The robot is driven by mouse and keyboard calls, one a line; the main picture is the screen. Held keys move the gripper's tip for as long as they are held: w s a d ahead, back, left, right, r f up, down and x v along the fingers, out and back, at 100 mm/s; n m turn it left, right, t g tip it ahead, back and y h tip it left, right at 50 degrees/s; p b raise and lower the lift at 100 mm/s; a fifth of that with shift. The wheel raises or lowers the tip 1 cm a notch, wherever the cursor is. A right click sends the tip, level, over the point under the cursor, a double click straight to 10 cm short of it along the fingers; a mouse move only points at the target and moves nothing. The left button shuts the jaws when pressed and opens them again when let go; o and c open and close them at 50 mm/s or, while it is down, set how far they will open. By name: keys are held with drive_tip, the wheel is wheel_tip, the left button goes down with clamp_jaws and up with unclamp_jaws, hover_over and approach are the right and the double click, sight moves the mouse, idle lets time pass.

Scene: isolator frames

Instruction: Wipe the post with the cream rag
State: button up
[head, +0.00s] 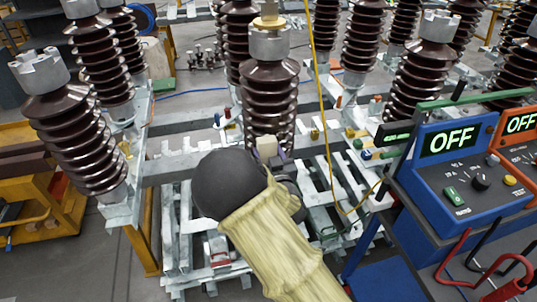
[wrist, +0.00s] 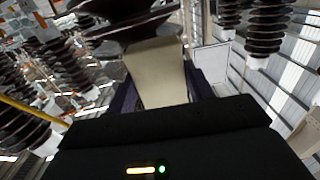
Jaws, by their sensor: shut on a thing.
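A dark brown ribbed post (head: 268,95) with a grey metal cap stands upright in the middle of the head view. Its lower ribs also show at the top of the wrist view (wrist: 130,22). My gripper (head: 272,158) is at the post's lower part, on the near side, partly hidden behind my dark wrist. It is shut on the cream rag (wrist: 158,72), which stands out flat from between the jaws. Only a small pale piece of the rag (head: 267,147) shows in the head view. The rag's far edge reaches the ribs; I cannot tell whether it touches them.
Similar ribbed posts stand close on the left (head: 75,130) and right (head: 425,80). A yellow cable (head: 322,110) hangs just right of the middle post. A blue test box (head: 455,165) reading OFF sits on a cart at the right. Grey metal frames lie below.

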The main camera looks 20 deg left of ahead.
drive_tip(key=shift+x, duration=0.85)
drive_tip(key=shift+w+d+r+b, duration=0.1)
drive_tip(key=shift+w+d+b, duration=0.35)
drive_tip(key=shift+d, duration=0.4)
drive_tip(key=shift+w+d+b, duration=0.2)
drive_tip(key=shift+w+d, duration=0.3)
drive_tip(key=shift+d, duration=0.4)
drive_tip(key=shift+w+d+b, duration=0.3)
drive_tip(key=shift+w+d, duration=0.2)
drive_tip(key=shift+d, duration=0.35)
drive_tip(key=shift+w+d+b, duration=0.25)
drive_tip(key=shift+w+d, duration=0.2)
drive_tip(key=shift+d, duration=0.4)
drive_tip(key=shift+w+a+r+p, duration=0.1)
drive_tip(key=shift+r+p, duration=0.6)
drive_tip(key=shift+r, duration=0.45)
